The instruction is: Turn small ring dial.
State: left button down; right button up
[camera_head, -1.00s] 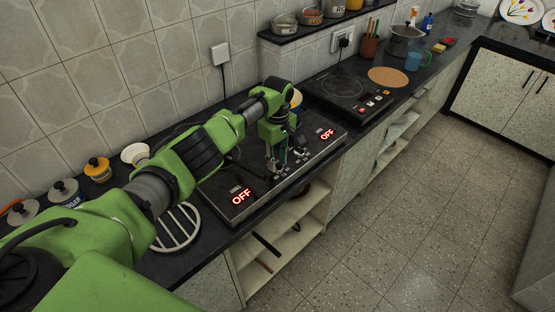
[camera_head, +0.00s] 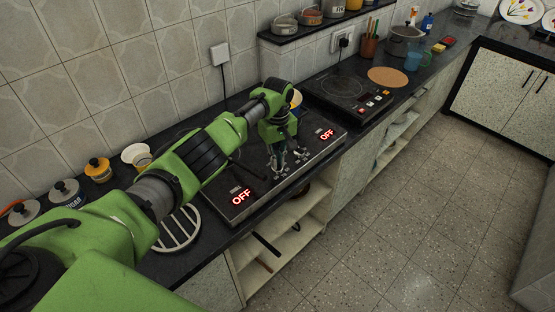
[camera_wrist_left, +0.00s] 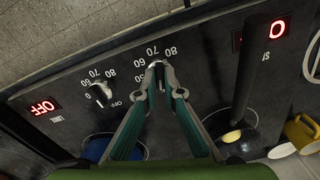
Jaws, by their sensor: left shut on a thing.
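The cooktop (camera_head: 232,187) is a black panel with two red displays reading OFF in the head view. My left gripper (camera_head: 279,172) reaches down to its control strip. In the left wrist view the gripper (camera_wrist_left: 157,73) is shut on a small metal dial (camera_wrist_left: 156,63), largely hidden between the fingertips, with white marks such as 60, 70 and 80 around it. This dial is the one nearer the display whose label begins with S. A second, free dial (camera_wrist_left: 101,92) sits to its left, nearer the other OFF display (camera_wrist_left: 43,107). My right gripper is not in view.
A black bar-like thing (camera_wrist_left: 245,75) crosses in front of the right display in the left wrist view. A blue-filled pan (camera_wrist_left: 100,146) and a yellow mug (camera_wrist_left: 301,134) stand near. A second hob (camera_head: 345,88) and a round board (camera_head: 388,77) lie farther along the counter.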

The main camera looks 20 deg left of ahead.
pick_arm(q)
jog(key=m, duration=0.3)
jog(key=shift+m, duration=0.4)
jog(key=m, duration=0.3)
jog(key=shift+m, duration=0.3)
jog(key=m, duration=0.3)
jog(key=shift+m, duration=0.3)
jog(key=shift+r+m, duration=0.1)
jog(key=shift+m, duration=1.7)
jog(key=c, duration=2.2)
grip_release()
jog(key=shift+o, duration=0.2)
